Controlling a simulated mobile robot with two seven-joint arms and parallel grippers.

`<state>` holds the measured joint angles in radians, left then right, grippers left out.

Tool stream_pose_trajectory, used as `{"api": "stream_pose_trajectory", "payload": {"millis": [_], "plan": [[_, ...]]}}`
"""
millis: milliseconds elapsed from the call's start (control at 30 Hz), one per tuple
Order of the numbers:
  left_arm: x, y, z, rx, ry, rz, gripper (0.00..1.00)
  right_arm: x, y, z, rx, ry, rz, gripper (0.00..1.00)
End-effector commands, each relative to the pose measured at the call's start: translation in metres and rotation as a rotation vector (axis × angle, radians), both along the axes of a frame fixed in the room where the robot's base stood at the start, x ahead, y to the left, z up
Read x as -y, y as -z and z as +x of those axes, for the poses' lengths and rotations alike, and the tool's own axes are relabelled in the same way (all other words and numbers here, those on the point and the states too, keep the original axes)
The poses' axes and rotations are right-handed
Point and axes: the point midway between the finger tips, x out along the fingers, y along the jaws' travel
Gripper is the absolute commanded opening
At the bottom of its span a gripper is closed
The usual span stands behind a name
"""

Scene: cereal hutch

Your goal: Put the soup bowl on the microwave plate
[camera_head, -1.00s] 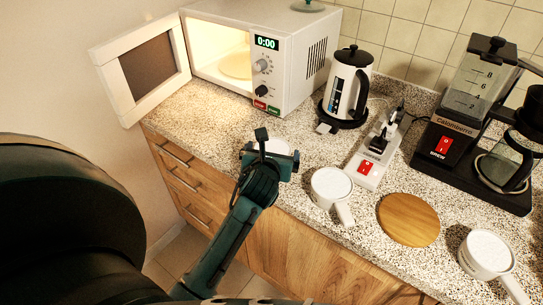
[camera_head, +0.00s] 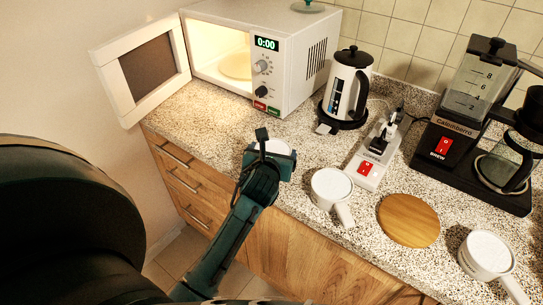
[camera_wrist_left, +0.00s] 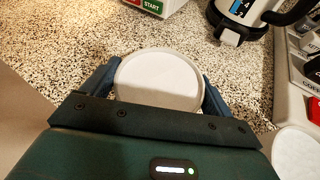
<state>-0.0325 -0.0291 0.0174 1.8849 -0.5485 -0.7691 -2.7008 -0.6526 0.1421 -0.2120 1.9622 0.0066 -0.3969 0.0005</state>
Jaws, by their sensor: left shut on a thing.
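A white round vessel (camera_wrist_left: 158,78) sits between the two fingers of my left gripper (camera_wrist_left: 160,92) in the left wrist view. In the head view the same vessel (camera_head: 277,146) is mostly hidden behind my left gripper (camera_head: 271,155) at the counter's front edge. My left gripper is shut on it; whether it touches the counter is hard to tell. The microwave (camera_head: 285,50) stands at the back left with its door (camera_head: 110,67) open to the left. The pale microwave plate (camera_head: 236,67) lies inside the lit cavity. My right gripper does not show.
A white kettle (camera_head: 348,84) stands right of the microwave. A power strip (camera_head: 377,160), a white mug (camera_head: 331,184), a wooden board (camera_head: 408,221), a second mug (camera_head: 486,255) and a coffee maker (camera_head: 450,160) fill the right side. The counter before the microwave (camera_head: 207,121) is clear.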

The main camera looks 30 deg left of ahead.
Motion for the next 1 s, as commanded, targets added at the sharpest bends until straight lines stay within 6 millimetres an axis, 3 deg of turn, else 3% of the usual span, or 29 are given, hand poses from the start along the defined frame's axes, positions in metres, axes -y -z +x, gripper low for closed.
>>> {"api": "stream_pose_trajectory", "payload": {"millis": [167,600,867,1000], "plan": [[-0.001,-0.009,0.001,0.005,0.0,0.002,0.5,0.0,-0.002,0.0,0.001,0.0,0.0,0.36],[0.0,-0.089,0.001,0.007,0.0,0.003,0.5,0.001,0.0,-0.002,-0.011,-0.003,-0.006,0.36],[0.001,-0.103,-0.001,0.003,0.004,0.002,0.5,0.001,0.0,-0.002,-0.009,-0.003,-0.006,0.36],[0.012,-0.108,-0.011,0.003,0.051,0.009,0.5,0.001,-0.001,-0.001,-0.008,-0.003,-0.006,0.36]]}}
